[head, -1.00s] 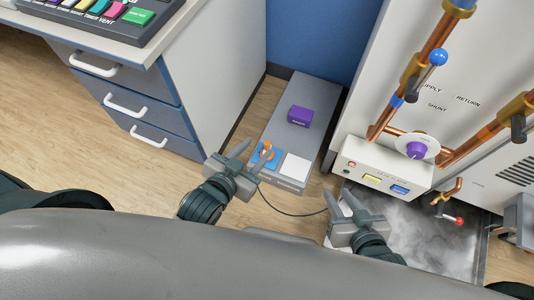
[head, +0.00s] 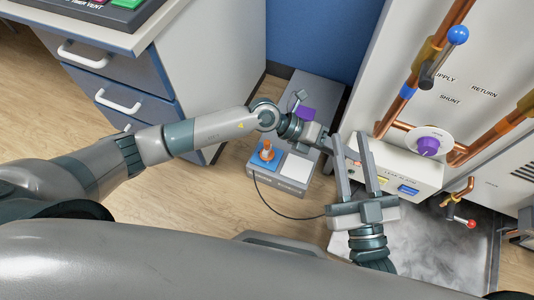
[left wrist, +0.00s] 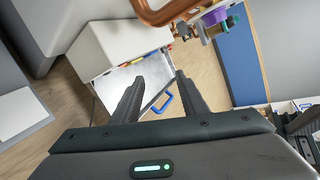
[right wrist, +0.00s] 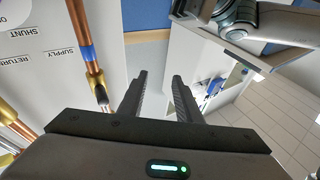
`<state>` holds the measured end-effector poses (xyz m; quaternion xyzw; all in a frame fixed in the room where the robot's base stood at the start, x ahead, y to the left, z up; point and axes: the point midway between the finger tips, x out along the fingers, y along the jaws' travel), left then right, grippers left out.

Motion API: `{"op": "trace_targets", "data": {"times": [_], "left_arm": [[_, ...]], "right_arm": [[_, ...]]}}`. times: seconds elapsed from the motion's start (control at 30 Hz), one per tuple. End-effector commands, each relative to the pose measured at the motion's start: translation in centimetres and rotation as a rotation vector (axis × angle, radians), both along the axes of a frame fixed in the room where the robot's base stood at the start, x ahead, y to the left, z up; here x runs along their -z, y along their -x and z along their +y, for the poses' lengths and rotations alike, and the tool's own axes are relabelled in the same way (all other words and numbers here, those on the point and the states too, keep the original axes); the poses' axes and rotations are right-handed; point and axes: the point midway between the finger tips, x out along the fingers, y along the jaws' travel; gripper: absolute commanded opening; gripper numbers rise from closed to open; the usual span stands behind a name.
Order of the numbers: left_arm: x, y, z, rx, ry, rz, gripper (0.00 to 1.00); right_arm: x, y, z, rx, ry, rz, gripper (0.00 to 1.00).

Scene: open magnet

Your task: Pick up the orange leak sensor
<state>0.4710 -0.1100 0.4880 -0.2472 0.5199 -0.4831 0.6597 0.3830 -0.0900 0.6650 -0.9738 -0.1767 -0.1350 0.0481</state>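The orange leak sensor (head: 267,153) stands on a blue square pad (head: 257,163) at the near left of a low grey platform. My left arm reaches across above the platform. My left gripper (head: 340,154) lies well to the right of the sensor, partly hidden behind the right gripper's fingers. Its two fingers show apart and empty in the left wrist view (left wrist: 158,92). My right gripper (head: 350,140) is right of the platform, fingers pointing up the picture. It is open and empty in the right wrist view (right wrist: 160,85). Neither wrist view clearly shows the sensor.
A purple box (head: 308,114) and a white square pad (head: 296,167) are on the grey platform (head: 284,182). A black cable loops over the floor. A drawer cabinet (head: 120,98) stands left; a panel with copper pipes and a purple knob (head: 428,146) stands right.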

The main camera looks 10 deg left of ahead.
Motion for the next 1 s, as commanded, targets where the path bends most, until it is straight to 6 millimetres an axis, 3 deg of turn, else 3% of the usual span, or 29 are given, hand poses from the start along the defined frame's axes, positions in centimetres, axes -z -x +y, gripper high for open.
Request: {"op": "trace_targets", "data": {"times": [0.03,0.1,0.2,0.3,0.4,0.57,1.0], "left_arm": [[2.8,-1.2,2.3,0.042,-0.147,-0.045,0.4],[6.4,-2.9,6.3,0.088,-0.356,-0.094,0.4],[9.6,-5.8,12.6,0.12,-0.624,-0.149,0.4],[11.0,-8.4,18.1,0.124,-0.833,-0.182,0.4],[11.4,-10.1,21.8,0.117,-0.966,-0.2,0.4],[11.4,-11.2,24.1,0.11,-1.048,-0.209,0.4],[12.0,-11.1,24.0,0.111,-1.047,-0.208,0.4]], "right_arm": [[-1.1,0.5,0.2,-0.004,-0.023,-0.051,0.31],[-2.7,1.3,0.2,-0.006,-0.055,-0.125,0.31],[-4.6,2.5,0.2,-0.009,-0.098,-0.218,0.31],[-6.0,3.5,0.1,-0.01,-0.131,-0.288,0.31],[-6.9,4.2,0.0,-0.011,-0.151,-0.331,0.31],[-7.4,4.6,-0.1,-0.01,-0.165,-0.359,0.31],[-7.6,4.6,-0.2,-0.008,-0.168,-0.373,0.31]]}}
